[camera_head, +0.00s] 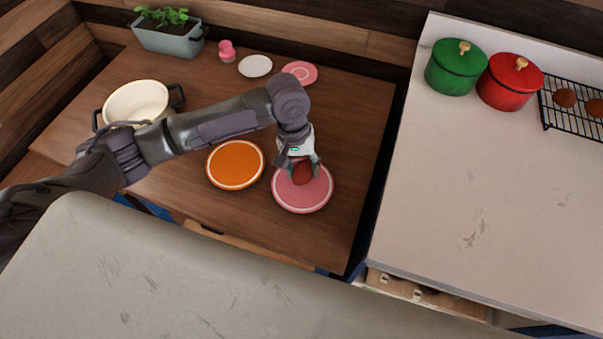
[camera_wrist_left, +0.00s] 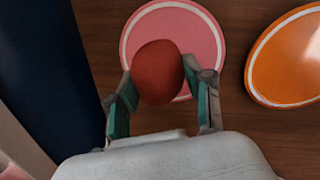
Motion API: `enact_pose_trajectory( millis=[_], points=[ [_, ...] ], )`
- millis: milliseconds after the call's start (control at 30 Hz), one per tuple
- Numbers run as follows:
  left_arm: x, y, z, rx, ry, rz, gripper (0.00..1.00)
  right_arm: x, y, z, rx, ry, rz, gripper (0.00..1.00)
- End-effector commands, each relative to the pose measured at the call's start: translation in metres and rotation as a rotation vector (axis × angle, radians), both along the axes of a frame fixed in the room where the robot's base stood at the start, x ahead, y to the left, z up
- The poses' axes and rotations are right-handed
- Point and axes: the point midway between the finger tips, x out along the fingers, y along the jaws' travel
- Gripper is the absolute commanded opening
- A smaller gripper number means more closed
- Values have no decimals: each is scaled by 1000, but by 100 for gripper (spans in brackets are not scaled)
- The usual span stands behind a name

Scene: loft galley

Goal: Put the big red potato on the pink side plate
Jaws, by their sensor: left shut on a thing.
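The big red potato (camera_head: 303,173) is between the fingers of my left gripper (camera_head: 302,170), which is shut on it. In the left wrist view the potato (camera_wrist_left: 158,72) sits between the two fingertips (camera_wrist_left: 160,88). The pink side plate (camera_head: 303,196) lies on the wooden counter under the gripper. It also shows in the left wrist view (camera_wrist_left: 204,40), behind the potato. The potato appears over the plate; I cannot tell whether it touches it. My right gripper is not in view.
An orange plate (camera_head: 235,165) lies just left of the pink plate. A white pot (camera_head: 137,101), a planter (camera_head: 168,40), a white saucer (camera_head: 255,66) and a smaller pink dish (camera_head: 300,72) stand farther back. Green (camera_head: 455,68) and red (camera_head: 508,84) pots and a rack (camera_head: 573,112) are on the right counter.

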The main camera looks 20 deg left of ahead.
Motion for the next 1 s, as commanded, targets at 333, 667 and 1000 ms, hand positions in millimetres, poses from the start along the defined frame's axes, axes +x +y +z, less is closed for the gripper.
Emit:
enact_pose_trajectory(
  millis=[333, 667, 1000],
  points=[
    [4, 4, -37, 2, 2, 1, 13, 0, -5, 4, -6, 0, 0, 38],
    [4, 4, -44, 0, -1, -1, 13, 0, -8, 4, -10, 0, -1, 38],
    [4, 4, -46, 0, -1, 0, 76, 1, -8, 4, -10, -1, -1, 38]
  ],
)
